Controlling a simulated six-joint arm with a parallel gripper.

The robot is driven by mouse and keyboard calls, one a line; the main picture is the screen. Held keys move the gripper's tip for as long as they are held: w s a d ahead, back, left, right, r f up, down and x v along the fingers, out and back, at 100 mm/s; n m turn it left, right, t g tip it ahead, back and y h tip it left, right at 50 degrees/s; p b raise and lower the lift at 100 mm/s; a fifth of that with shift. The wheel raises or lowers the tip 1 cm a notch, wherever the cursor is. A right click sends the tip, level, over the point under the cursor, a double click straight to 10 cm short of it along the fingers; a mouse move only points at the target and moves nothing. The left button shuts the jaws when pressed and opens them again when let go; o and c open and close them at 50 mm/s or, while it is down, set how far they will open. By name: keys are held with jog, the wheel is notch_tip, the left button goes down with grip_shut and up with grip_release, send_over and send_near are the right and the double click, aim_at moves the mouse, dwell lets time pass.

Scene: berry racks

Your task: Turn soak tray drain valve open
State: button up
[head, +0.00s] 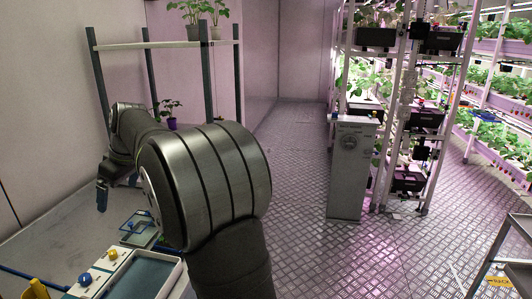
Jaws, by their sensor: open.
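A shallow tray with a pale rim (174,277) and a teal-grey inside stands at the bottom left, partly hidden behind my arm.
A small blue fitting (131,225) sits on a green-framed item past the tray. A blue bar (28,278) and a yellow piece (38,289) lie at the lower left corner. A shelf (170,44) with potted plants rises behind. The grey bench (60,235) has clear room.

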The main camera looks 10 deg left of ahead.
aim_at(112, 252)
jog(key=c, duration=1.1)
jog(key=s+a+f+m+t+h, duration=0.1)
jog(key=s+a+f+m+t, duration=0.2)
jog(key=s+a+f+m, duration=0.35)
jog(key=w+a+f, duration=0.1)
jog(key=w+f, duration=0.1)
jog(key=f, duration=0.3)
jog(key=w+a+f+m, duration=0.1)
jog(key=w+f, duration=0.1)
jog(key=f, duration=0.4)
jog(key=w+a+f+m, duration=0.1)
jog(key=w+f, duration=0.1)
jog(key=f, duration=0.3)
jog(key=shift+f+m, duration=0.15)
jog(key=shift+m, duration=0.1)
grip_shut()
